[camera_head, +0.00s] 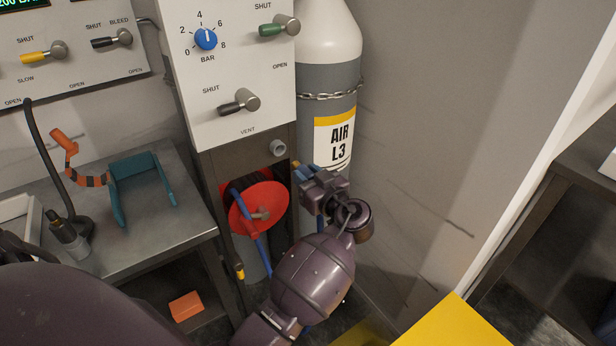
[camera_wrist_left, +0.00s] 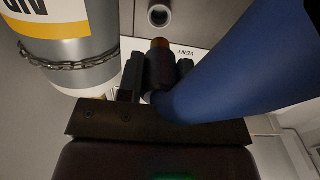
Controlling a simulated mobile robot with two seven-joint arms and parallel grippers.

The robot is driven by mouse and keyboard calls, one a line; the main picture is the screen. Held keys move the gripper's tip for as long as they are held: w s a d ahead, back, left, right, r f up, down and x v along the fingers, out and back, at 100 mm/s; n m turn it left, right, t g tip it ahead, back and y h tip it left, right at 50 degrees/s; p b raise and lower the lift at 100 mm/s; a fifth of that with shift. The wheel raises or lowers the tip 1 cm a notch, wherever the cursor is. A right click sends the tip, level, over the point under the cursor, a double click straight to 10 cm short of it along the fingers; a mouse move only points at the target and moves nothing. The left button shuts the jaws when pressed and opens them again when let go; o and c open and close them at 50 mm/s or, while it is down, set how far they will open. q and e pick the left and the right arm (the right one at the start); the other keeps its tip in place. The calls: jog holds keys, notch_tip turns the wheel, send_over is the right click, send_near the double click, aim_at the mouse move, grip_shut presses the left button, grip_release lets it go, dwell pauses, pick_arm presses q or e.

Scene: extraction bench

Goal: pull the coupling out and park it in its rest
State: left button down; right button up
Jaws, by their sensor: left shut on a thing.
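My left gripper (camera_head: 308,180) is in front of the panel's lower edge, beside the grey cylinder. It is shut on the coupling, a dark cylinder with a brass-coloured tip (camera_wrist_left: 160,44) in the left wrist view. A thick blue hose (camera_wrist_left: 240,70) runs from it. The round grey socket (camera_head: 278,148) is empty; in the left wrist view the socket (camera_wrist_left: 159,15) stands just beyond the tip, with a gap between them. The gripper hides most of the coupling in the head view. I cannot tell which fixture is its rest. My right gripper is not in view.
A red hose reel (camera_head: 270,203) is left of my gripper, below the panel (camera_head: 225,75) with its levers. The AIR L3 cylinder (camera_head: 330,75) stands behind, chained. A metal bench (camera_head: 165,225) at left holds a teal stand (camera_head: 138,170). An orange block (camera_head: 186,306) lies lower.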

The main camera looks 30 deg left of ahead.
aim_at(294, 164)
pick_arm(q)
jog(key=shift+b, duration=0.3)
jog(key=shift+w+a, duration=0.1)
jog(key=shift+a, duration=0.1)
jog(key=shift+x, duration=1.05)
jog(key=shift+b+x, duration=0.4)
jog(key=shift+x, duration=0.5)
jog(key=shift+w+a, duration=0.25)
jog(key=shift+a, duration=0.3)
jog(key=shift+b, duration=0.3)
